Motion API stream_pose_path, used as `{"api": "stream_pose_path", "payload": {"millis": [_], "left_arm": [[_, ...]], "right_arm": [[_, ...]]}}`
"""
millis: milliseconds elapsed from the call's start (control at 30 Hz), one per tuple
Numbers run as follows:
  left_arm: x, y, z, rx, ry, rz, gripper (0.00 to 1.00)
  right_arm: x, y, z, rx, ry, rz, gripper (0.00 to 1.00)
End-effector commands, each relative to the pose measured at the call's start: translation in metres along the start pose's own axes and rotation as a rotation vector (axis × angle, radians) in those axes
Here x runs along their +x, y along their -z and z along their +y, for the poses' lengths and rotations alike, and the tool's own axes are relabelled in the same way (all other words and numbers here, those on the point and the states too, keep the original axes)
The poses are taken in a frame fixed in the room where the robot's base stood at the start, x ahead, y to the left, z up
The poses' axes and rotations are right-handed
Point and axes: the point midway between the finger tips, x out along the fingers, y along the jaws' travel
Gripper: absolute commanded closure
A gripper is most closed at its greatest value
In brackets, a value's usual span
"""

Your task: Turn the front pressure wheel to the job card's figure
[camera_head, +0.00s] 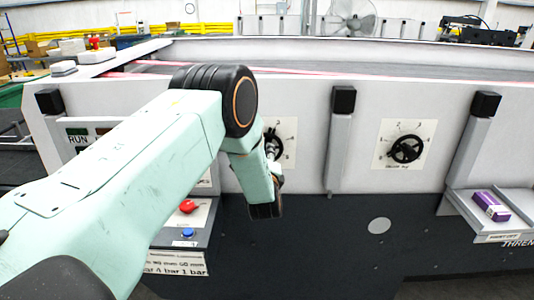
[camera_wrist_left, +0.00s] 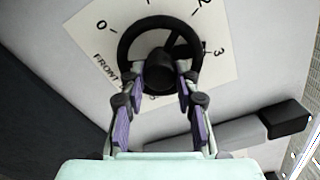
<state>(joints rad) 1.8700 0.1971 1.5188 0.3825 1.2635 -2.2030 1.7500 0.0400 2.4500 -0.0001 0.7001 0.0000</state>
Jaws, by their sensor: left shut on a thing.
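The front pressure wheel (camera_wrist_left: 124,42) is a black ring with spokes and a hub on a white dial plate (camera_wrist_left: 88,27) marked 0, 1, 2, 3 in the left wrist view. My left gripper (camera_wrist_left: 160,76) is shut on the wheel, a finger on each side of the hub at its lower part. In the head view the wheel (camera_head: 277,135) is mostly hidden behind my left arm. I cannot tell its exact setting. A white card (camera_head: 176,263) at lower left, partly hidden by my arm, reads in part "4 bar 1 bar". My right gripper is not in view.
A second black wheel (camera_head: 405,150) on its own dial is to the right, beyond a grey post (camera_head: 340,150). A red button (camera_head: 187,206) and a blue button (camera_head: 188,232) are beside my arm.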

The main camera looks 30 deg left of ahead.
Motion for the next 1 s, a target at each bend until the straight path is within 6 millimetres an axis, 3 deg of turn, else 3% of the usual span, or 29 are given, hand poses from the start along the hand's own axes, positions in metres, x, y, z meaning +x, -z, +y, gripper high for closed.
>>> {"api": "stream_pose_path", "payload": {"millis": [33, 833, 867, 1000], "left_arm": [[0.0032, -0.0036, -0.0075, 0.017, 0.014, -0.011, 1.00], [0.0035, -0.0037, -0.0074, 0.119, 0.015, -0.014, 1.00], [0.0035, -0.0037, -0.0075, 0.119, 0.015, -0.014, 0.66], [0.0028, -0.0028, -0.0062, 0.120, 0.013, -0.011, 0.54]], "right_arm": [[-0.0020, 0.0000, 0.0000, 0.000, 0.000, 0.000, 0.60], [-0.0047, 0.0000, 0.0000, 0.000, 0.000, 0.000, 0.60], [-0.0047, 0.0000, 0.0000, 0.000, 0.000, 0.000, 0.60], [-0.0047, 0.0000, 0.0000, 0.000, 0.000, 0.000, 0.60]]}}
